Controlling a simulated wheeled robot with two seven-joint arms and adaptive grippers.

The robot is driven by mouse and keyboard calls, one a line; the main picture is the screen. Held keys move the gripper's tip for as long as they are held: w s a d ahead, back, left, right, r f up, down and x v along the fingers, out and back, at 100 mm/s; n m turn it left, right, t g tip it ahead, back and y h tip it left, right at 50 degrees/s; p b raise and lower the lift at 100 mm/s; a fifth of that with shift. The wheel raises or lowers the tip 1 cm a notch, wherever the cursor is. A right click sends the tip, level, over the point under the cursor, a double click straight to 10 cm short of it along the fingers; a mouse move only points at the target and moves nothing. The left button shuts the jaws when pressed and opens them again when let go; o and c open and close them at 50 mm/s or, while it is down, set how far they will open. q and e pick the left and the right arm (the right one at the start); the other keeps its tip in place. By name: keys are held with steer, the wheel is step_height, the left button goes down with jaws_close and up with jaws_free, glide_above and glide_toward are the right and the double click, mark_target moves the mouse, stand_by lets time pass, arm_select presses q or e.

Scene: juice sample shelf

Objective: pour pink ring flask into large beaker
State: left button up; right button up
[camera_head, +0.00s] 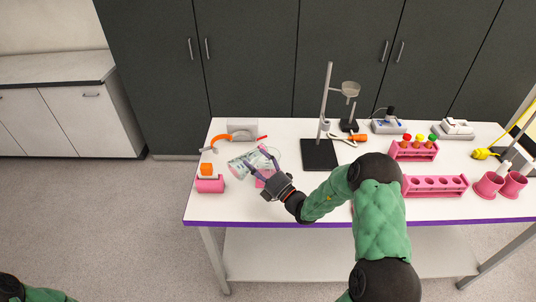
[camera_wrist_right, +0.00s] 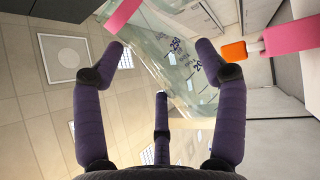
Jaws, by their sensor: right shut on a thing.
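My right gripper (camera_head: 256,161) is at the left part of the table, with its fingers around clear glassware. In the right wrist view, the fingers (camera_wrist_right: 163,50) are on either side of glass with printed graduations. The glass flask (camera_wrist_right: 165,38) is tilted, and a pink piece (camera_wrist_right: 123,14) shows at its upper left. In the head view, the marked glass (camera_head: 240,166) lies at a slant left of the fingers. Flask and large beaker overlap here, and I cannot separate their outlines clearly. Any liquid is too unclear to tell. My left gripper is out of view.
A pink block with an orange top (camera_head: 208,182) stands close left of the glass. An orange curved item (camera_head: 222,137) lies behind. A ring stand (camera_head: 320,152) is right of the gripper. Pink racks (camera_head: 432,186) and pink cups (camera_head: 487,186) are farther right.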

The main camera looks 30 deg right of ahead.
steer(key=shift+d+r+m+h+p, duration=0.25)
steer(key=shift+r+m+p, duration=0.35)
steer(key=shift+m+p, duration=0.85)
stand_by(1.9)
steer(key=shift+f+m+t+h+p, duration=0.15)
steer(key=shift+m+t+h+p, duration=0.25)
steer(key=shift+p, duration=0.25)
stand_by(0.8)
